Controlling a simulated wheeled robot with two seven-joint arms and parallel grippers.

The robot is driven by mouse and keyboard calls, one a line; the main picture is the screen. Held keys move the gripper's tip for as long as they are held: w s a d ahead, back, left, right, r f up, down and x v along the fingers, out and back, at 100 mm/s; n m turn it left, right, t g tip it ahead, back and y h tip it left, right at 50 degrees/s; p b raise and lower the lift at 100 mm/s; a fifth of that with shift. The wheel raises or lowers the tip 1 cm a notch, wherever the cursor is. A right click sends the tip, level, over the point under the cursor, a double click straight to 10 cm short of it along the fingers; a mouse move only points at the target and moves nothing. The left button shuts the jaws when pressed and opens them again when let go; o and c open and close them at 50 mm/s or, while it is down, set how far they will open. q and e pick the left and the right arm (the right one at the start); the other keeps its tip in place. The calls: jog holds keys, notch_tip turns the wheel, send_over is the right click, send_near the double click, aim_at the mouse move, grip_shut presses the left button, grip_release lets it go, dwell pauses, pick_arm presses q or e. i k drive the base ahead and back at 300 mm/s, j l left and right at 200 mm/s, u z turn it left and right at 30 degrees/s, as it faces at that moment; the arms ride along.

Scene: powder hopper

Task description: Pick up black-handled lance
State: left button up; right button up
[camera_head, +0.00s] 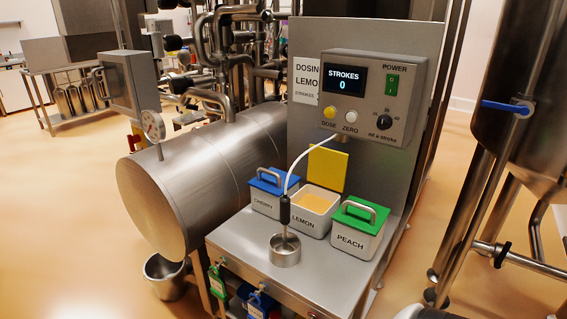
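The black-handled lance (284,210) stands upright with its lower end in a small steel cup (285,252) on the steel table. A white hose (304,158) arches from the top of its handle up to the grey dosing box (372,100). The cup hides the lance's tip. Neither gripper's fingers show. A pale and dark piece at the bottom edge, right of centre, may be part of my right arm.
Behind the cup stand a blue-lidded CHERRY bin (272,203), an open LEMON bin (310,222) with yellow powder, and a green-lidded PEACH bin (352,245). A large steel cylinder (190,185) lies left. The tabletop's front right is clear.

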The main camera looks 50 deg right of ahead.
aim_at(285, 201)
jog(key=k+l+u, duration=0.1)
jog(key=l, duration=0.35)
jog(key=l+u, duration=0.1)
jog(key=l, duration=0.3)
jog(key=k+l+u, duration=0.15)
jog(key=l, duration=0.3)
jog(key=k+l+u, duration=0.1)
jog(key=l, duration=0.3)
jog(key=k+l+u, duration=0.1)
jog(key=l, duration=0.3)
jog(key=k+l+u, duration=0.1)
jog(key=k+l, duration=0.15)
jog(key=l, duration=0.1)
